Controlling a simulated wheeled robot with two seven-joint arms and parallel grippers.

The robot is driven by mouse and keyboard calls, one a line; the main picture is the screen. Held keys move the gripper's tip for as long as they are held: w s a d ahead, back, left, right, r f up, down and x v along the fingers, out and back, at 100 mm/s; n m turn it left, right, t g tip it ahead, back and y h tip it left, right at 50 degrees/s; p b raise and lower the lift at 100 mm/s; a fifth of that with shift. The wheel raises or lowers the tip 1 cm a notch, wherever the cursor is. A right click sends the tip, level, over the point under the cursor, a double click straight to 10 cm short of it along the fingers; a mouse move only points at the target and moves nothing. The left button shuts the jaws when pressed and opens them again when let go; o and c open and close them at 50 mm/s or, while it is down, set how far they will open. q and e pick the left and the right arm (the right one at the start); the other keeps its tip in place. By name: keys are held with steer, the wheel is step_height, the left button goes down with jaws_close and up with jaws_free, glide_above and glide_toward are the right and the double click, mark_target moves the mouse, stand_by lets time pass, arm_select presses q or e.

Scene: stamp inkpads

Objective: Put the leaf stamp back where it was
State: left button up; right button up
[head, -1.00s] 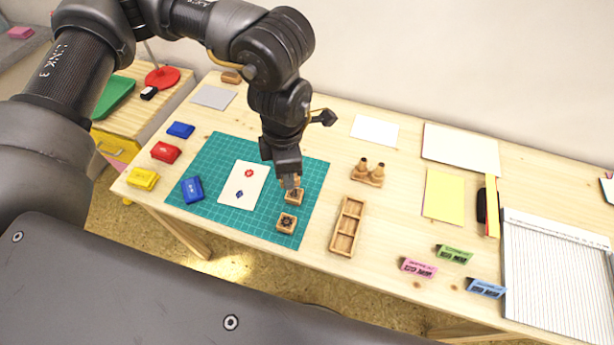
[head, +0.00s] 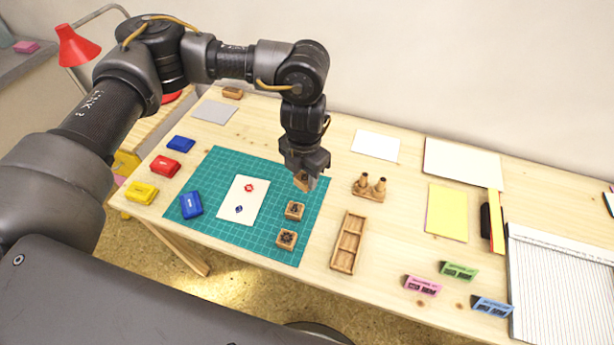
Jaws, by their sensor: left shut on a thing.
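My left gripper (head: 304,183) is shut on a small wooden block, seemingly a stamp (head: 301,182), held above the back right part of the green cutting mat (head: 215,165). Its face is hidden, so I cannot tell whether it is the leaf stamp. Two wooden stamps with dark designs lie on the mat, one (head: 294,210) just in front of the gripper and one (head: 286,239) nearer the front edge. A wooden tray with compartments (head: 333,265) stands right of the mat and looks empty. My right gripper is not in view.
A white card (head: 236,198) with a red and a blue print lies on the mat beside a blue inkpad (head: 191,205). Blue, red and yellow pads line the left. A wooden piece with two pegs (head: 370,187) stands right of the gripper. Bare table surrounds the tray.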

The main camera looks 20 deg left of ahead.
arm_select(q)
steer(key=w+f, duration=0.3)
steer(key=w+a+f, duration=0.1)
steer(key=w+f, duration=0.1)
steer(key=shift+f, duration=0.25)
steer(key=shift+w+f, duration=0.35)
steer(key=shift+f, duration=0.05)
step_height(320, 180, down, 3)
steer(key=shift+w+f+b, duration=0.1)
steer(key=shift+b, duration=0.2)
steer(key=shift+f+b, duration=0.25)
steer(key=shift+b, duration=0.05)
steer(key=o, duration=0.8)
steer(key=shift+r, duration=0.1)
steer(key=shift+o, duration=0.2)
